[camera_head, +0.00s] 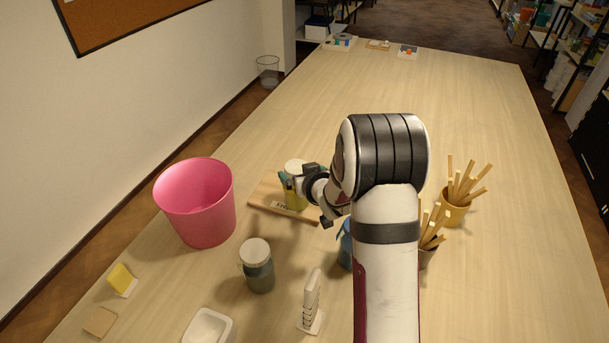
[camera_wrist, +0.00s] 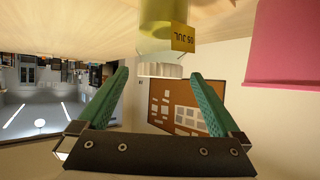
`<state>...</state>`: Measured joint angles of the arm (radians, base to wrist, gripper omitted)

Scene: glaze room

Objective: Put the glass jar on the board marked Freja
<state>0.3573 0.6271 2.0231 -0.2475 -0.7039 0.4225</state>
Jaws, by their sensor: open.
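A jar with a pale lid and yellow-green contents (camera_head: 296,202) appears to stand upright on a wooden board (camera_head: 265,197). The board's front edge bears a small label, too small to read for sure. In the wrist view, upside down, this jar (camera_wrist: 160,22) has a yellow tag reading "05 JUL". My gripper (camera_head: 287,182) is open beside the jar; in the wrist view its green fingers (camera_wrist: 159,73) are spread, with the jar's lid just beyond the tips. Another glass jar, with a white lid and grey-blue contents (camera_head: 259,275), stands on the table nearer me.
A pink bucket (camera_head: 205,215) stands left of the board. Two pots of wooden sticks, one of them yellow (camera_head: 455,212), stand right of my arm. A blue item (camera_head: 345,245) is partly hidden by my arm. A white rack (camera_head: 311,303) and white dish (camera_head: 208,327) are near the front.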

